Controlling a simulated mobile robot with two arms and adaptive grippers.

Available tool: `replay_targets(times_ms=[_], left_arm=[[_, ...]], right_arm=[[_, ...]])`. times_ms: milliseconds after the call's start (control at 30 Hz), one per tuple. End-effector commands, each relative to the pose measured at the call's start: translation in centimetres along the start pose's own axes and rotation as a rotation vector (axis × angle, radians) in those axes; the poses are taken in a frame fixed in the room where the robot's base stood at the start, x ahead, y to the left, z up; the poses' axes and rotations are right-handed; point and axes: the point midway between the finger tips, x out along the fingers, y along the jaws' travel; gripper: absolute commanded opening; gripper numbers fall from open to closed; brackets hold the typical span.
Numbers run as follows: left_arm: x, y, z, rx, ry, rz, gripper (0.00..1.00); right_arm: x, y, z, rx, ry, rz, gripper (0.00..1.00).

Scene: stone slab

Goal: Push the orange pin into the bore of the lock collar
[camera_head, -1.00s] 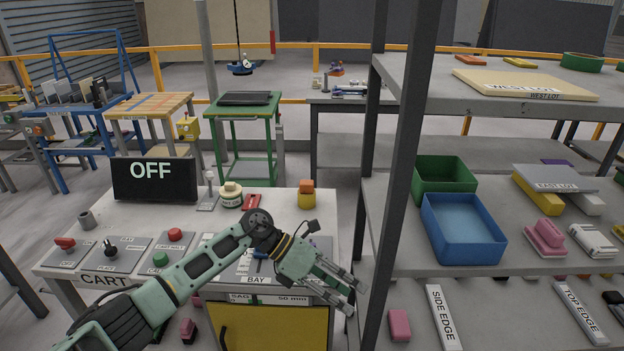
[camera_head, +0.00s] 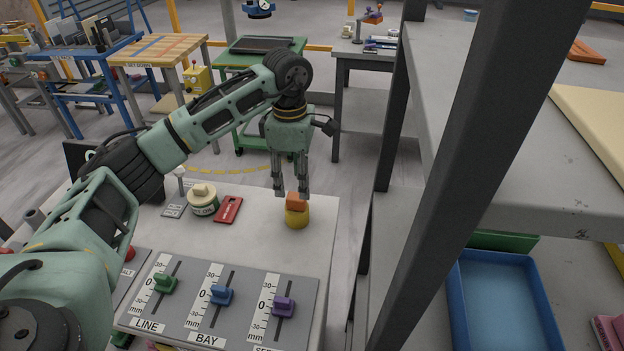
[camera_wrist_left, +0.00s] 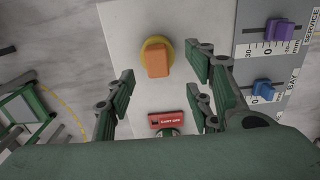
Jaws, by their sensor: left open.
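The orange pin (camera_head: 296,200) stands up from the yellow lock collar (camera_head: 296,218) near the far right corner of the white bench top. The collar hides the pin's lower part, so I cannot tell how deep it sits. My left gripper (camera_head: 291,193) points down, open, with its fingertips close to the pin's top. In the left wrist view the pin (camera_wrist_left: 157,62) and the collar (camera_wrist_left: 148,44) lie ahead of the open fingers (camera_wrist_left: 162,75), with nothing held. My right gripper is not in view.
A red tag (camera_head: 228,209) and a cream-and-green round knob (camera_head: 203,199) are left of the collar. A panel with green, blue and purple sliders (camera_head: 220,296) is at the front. A dark shelf post (camera_head: 455,170) rises to the right.

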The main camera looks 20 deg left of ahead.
Motion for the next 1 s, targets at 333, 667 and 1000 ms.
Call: replay_targets(times_ms=[333,667,1000], left_arm=[[2.2,0.1,-0.7,0.004,0.031,0.010,0.48],[6.7,0.2,-0.3,0.004,0.028,0.010,0.48],[7.3,0.3,-0.4,0.004,0.028,0.013,0.45]], right_arm=[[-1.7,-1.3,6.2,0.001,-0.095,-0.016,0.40],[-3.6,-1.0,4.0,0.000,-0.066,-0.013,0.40],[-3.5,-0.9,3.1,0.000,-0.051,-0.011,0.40]])
